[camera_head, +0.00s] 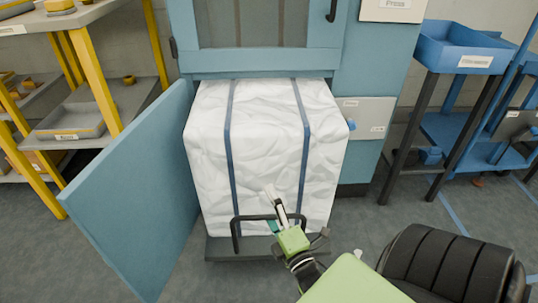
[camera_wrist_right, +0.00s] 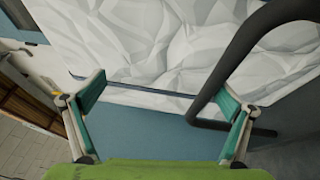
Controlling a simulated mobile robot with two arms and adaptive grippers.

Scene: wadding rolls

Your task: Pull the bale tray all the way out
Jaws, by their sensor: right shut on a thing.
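The bale tray (camera_head: 222,250) is a dark flat plate low in front of the blue press, with a black bar handle (camera_head: 236,236) at its front. A white bale (camera_head: 265,150) with two blue straps stands upright on it, its upper back under the press opening. In the right wrist view, the handle (camera_wrist_right: 245,50) runs by the right-hand finger, and the bale (camera_wrist_right: 170,40) fills the upper part; the fingers (camera_wrist_right: 165,110) look spread. My left gripper is out of view.
The blue press door (camera_head: 135,190) stands swung open to the left of the bale. A yellow-framed shelf (camera_head: 95,75) is at the left and a blue rack (camera_head: 460,60) at the right. A black ribbed seat-like object (camera_head: 445,265) is at the lower right. Grey floor shows around the tray.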

